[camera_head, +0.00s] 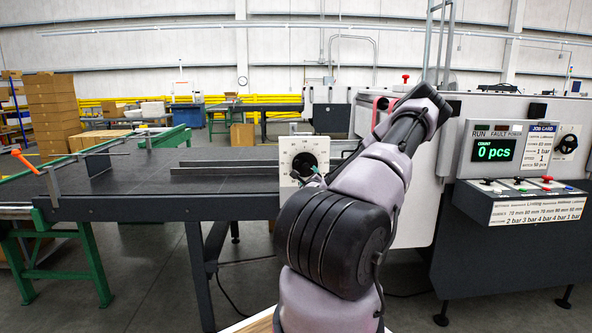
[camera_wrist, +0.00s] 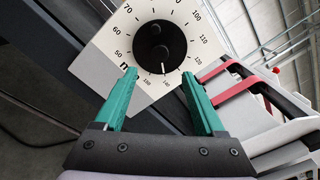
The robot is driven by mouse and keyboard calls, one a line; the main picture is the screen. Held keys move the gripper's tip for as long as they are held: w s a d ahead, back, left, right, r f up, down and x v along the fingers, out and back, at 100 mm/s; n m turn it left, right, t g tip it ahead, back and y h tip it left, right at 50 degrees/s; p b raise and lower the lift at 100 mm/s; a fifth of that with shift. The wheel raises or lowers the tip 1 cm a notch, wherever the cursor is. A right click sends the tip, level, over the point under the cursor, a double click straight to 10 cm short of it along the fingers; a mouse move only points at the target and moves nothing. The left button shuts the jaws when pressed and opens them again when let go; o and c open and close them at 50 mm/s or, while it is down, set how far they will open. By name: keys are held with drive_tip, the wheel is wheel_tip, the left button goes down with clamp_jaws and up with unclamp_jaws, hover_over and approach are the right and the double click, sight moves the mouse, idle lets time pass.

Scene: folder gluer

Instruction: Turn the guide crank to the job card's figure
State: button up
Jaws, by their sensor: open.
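The guide crank (camera_wrist: 160,42) is a round black knob with a smaller handle on a white square dial plate (camera_wrist: 95,65) with millimetre figures around it. A thin white pointer at the knob's lower edge points down between the fingers, towards figures too small to read surely. In the head view the dial plate (camera_head: 290,150) stands upright at the table's right end. My gripper (camera_wrist: 159,75) has green fingers, open and empty, in front of the dial's lower part. The job card (camera_head: 540,140) is at the right; its small figures are not clearly legible.
A control panel (camera_head: 493,149) showing 0 pcs stands at the right, with small levers and a label strip (camera_head: 537,212) below. A dark table (camera_head: 120,180) with an orange-handled clamp (camera_head: 26,160) extends left.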

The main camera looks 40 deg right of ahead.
sight(306, 168)
drive_tip(key=x, duration=1)
drive_tip(key=shift+w+d, duration=0.2)
drive_tip(key=shift+w, duration=0.05)
clamp_jaws()
